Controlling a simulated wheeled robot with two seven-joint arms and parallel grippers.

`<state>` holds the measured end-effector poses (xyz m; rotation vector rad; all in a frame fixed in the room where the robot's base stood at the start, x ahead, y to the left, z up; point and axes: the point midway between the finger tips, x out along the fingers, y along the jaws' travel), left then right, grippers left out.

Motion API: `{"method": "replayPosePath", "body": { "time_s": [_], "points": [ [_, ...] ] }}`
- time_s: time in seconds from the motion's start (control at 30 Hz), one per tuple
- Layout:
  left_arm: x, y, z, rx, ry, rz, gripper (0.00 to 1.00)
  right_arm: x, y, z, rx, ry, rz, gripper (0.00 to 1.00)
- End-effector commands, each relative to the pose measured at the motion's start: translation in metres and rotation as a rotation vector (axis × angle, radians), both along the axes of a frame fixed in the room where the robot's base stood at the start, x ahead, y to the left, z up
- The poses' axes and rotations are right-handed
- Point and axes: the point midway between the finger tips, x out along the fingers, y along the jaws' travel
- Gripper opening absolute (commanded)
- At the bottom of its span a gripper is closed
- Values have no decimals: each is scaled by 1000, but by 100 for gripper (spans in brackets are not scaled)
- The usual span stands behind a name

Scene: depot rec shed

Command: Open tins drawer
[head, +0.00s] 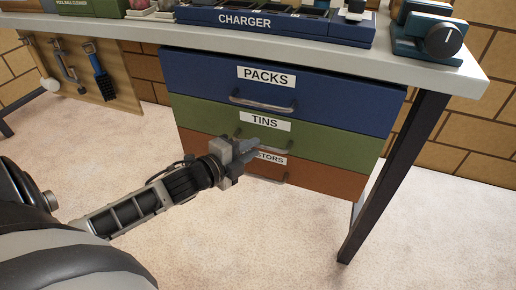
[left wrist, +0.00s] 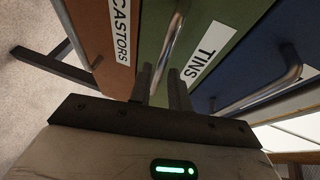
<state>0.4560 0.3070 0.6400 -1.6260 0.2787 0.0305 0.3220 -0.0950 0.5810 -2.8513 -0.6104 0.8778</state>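The green tins drawer (head: 335,140) is the middle of three drawers under the bench and looks shut. Its metal handle (head: 284,148) is partly hidden behind my left gripper (head: 250,151). The left wrist view shows the green front (left wrist: 152,30), the TINS label (left wrist: 200,66) and the handle (left wrist: 173,38). In that view my left gripper (left wrist: 163,87) has its two fingers apart, with the near end of the handle appearing between them. I cannot tell whether the fingers touch it. My right gripper is not in view.
The blue packs drawer (head: 330,97) is above and the orange castors drawer (head: 325,178) below, both seemingly shut. A dark table leg (head: 392,180) stands at the right. The bench top (head: 420,70) holds a charger (head: 270,25). The floor (head: 210,245) in front is clear.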

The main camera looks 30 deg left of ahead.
Motion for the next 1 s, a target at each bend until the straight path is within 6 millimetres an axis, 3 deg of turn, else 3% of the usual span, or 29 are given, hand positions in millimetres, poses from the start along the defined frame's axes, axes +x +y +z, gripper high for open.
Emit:
{"method": "replayPosePath", "body": {
  "time_s": [0.2,0.57,0.6,0.67,1.0],
  "points": [
    [25,-4,-5,-1,-1,0,19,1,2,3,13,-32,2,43],
    [30,-5,-6,-1,1,0,19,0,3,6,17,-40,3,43],
    [30,-5,-6,-1,1,0,16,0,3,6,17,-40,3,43],
    [30,-5,-6,-1,0,0,0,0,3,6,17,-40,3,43],
    [29,-7,-5,-2,1,0,0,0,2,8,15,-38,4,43]
  ]
}}
